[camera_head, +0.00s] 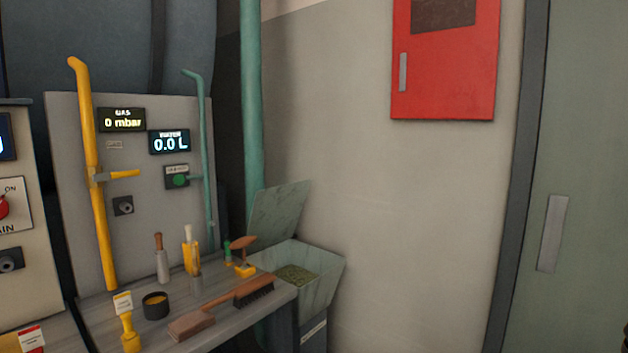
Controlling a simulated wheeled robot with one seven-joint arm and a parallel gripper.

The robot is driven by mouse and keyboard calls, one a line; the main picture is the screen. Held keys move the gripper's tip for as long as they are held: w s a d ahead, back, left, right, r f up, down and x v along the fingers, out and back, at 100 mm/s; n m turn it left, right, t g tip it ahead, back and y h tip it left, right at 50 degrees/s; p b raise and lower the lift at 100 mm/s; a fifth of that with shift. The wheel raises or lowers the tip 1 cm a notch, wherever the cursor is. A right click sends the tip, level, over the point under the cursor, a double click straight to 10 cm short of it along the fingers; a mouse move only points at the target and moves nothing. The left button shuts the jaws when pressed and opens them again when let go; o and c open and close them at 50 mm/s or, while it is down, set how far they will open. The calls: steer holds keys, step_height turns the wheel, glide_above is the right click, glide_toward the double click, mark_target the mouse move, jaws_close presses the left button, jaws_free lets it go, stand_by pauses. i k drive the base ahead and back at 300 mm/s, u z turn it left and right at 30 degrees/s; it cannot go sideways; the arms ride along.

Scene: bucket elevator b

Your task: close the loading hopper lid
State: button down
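The loading hopper (322,292) is a grey-green open bin against the wall, right of the workbench. My gripper is not in view.
A bench (244,308) left of the hopper holds a long brush (235,302), a dark cup (155,305) and several small tools. Behind it is a panel with a yellow pipe (90,170). A red wall cabinet (446,60) and a grey-green door (580,180) are at right.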

mark_target(276, 213)
steer(key=u, duration=0.15)
steer(key=i, duration=1.4)
steer(key=u, duration=0.55)
